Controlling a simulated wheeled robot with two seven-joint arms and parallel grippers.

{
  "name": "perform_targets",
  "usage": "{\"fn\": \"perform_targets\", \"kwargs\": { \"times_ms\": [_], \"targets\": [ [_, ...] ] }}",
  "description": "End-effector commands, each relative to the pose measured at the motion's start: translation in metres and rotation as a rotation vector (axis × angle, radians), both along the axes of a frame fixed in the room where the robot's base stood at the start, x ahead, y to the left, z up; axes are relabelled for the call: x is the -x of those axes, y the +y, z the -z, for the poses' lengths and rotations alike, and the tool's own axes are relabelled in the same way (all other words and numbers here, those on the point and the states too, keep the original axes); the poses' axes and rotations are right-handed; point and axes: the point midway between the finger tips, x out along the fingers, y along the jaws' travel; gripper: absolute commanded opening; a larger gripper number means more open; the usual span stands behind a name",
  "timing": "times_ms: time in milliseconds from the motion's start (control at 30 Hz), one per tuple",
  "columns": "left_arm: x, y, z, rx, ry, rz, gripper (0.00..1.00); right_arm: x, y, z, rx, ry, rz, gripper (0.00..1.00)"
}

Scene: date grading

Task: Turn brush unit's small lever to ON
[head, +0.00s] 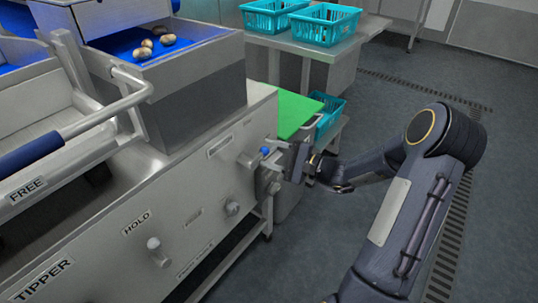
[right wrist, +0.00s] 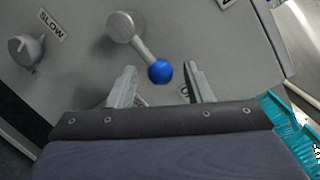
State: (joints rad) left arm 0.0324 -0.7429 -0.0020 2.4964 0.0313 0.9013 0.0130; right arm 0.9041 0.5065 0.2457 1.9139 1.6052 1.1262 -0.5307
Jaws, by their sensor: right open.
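The small lever (right wrist: 143,48) on the brush unit's grey panel (head: 222,160) has a silver hub and arm with a blue ball end (right wrist: 160,71). The blue ball also shows in the head view (head: 265,151), just left of my right gripper (head: 284,170). In the right wrist view my right gripper (right wrist: 158,84) is open, and the ball sits between its two fingertips, nearer the right one. I cannot tell whether either finger touches it. The lever's ON and OFF labels are not readable. My left gripper is out of view.
A knob marked SLOW (right wrist: 27,50) sits left of the lever. A green surface (head: 297,112) and teal crates (head: 325,24) stand behind.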

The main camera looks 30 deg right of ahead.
Motion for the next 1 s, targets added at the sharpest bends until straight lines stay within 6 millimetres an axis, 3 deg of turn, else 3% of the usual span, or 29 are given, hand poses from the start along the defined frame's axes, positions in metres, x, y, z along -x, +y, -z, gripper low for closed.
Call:
{"fn": "perform_targets", "kwargs": {
  "times_ms": [367, 700, 1000],
  "targets": [
    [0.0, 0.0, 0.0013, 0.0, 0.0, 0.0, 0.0, -0.006, 0.0042, -0.0005, -0.001, 0.001, 0.0, 0.45],
    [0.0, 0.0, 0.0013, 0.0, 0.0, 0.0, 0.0, -0.0058, 0.0041, -0.0005, 0.0, 0.0, 0.0, 0.01],
    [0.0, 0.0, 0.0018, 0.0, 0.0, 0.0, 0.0, -0.0058, 0.001, -0.0013, 0.007, -0.004, 0.001, 0.0]
  ]
}}
